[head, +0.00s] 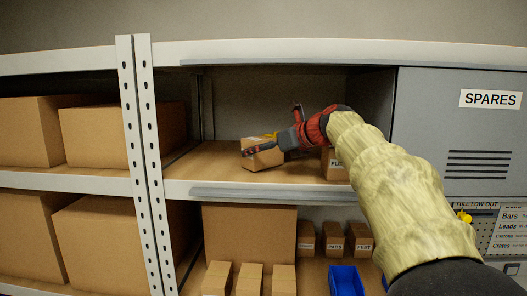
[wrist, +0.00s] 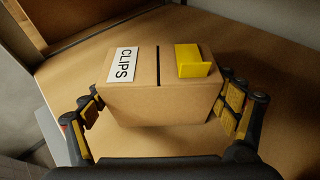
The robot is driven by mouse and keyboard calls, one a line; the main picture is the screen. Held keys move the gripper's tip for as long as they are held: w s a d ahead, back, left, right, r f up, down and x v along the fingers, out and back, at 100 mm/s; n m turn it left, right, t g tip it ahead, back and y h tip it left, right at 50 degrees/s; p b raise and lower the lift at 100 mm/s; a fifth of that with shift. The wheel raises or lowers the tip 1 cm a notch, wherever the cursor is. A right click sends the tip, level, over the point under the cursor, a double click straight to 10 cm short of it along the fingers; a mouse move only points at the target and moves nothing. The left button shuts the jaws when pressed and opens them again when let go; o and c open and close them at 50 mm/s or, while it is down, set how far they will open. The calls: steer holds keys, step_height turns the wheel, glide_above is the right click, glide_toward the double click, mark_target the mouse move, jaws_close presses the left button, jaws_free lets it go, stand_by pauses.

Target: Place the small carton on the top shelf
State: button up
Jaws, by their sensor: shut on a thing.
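The small carton (wrist: 150,95) is brown with a white CLIPS label, a black stripe and a yellow tab on its upper face. In the head view the carton (head: 262,159) is inside the open bay, at or just above the brown board of the upper shelf (head: 215,178). I cannot tell whether it touches the board. My gripper (head: 262,147) reaches in from the right and hides part of the carton.
A carton with a partly hidden label (head: 335,165) stands right of my gripper. A grey SPARES cabinet (head: 455,125) bounds the bay on the right; a perforated upright (head: 143,150) stands left. A shelf beam (head: 300,53) runs above. Board left of the held carton is clear.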

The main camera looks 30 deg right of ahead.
steer(key=shift+s+f, duration=0.1)
steer(key=o, duration=1.2)
steer(key=shift+f, duration=0.1)
steer(key=shift+s+r, duration=0.15)
steer(key=shift+r, duration=0.15)
steer(key=b+v, duration=0.1)
steer(key=v, duration=1)
steer(key=shift+s, duration=0.3)
